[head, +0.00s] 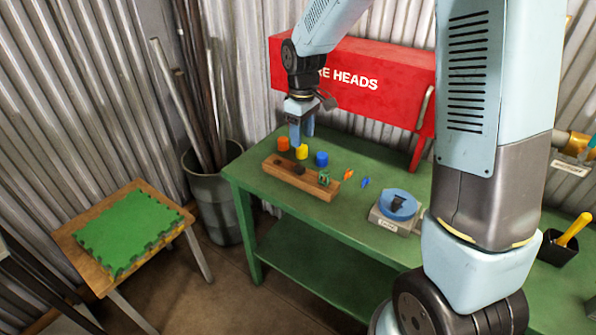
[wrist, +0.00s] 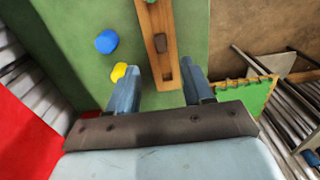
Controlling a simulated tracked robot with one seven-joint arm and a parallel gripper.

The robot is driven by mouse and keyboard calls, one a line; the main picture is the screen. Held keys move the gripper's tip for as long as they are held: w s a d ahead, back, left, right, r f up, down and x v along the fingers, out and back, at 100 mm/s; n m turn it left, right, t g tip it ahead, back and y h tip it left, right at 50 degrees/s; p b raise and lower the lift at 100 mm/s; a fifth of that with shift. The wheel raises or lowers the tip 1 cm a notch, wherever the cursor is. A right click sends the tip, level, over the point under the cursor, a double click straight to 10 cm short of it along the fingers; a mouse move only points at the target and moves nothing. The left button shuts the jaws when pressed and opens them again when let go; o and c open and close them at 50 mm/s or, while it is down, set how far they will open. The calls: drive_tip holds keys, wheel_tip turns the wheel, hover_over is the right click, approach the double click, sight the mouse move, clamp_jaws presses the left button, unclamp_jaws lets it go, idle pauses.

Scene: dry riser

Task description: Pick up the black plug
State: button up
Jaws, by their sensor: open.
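A wooden block (head: 314,187) lies on the green bench, with two dark spots in its top. One dark piece (head: 298,169) near its middle looks like a black plug, and it also shows in the wrist view (wrist: 160,42). The other dark spot (wrist: 167,72) may be a plug or an empty hole; I cannot tell. A green piece (head: 324,177) sits at the block's right end. My gripper (head: 302,136) is open and empty above the block's left part. In the wrist view its fingers (wrist: 160,88) stand either side of the block, apart from the dark piece.
Orange (head: 283,144), yellow (head: 301,152) and blue (head: 321,159) pieces stand behind the block. A blue dish (head: 411,207) holding a black object sits on a scale to the right. A red box (head: 345,80) stands behind. The bench (head: 235,172) is clear at its left end.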

sight(303, 168)
wheel_tip(303, 168, down, 12)
drive_tip(key=shift+d+r, duration=0.15)
idle(0.5)
clamp_jaws()
idle(0.3)
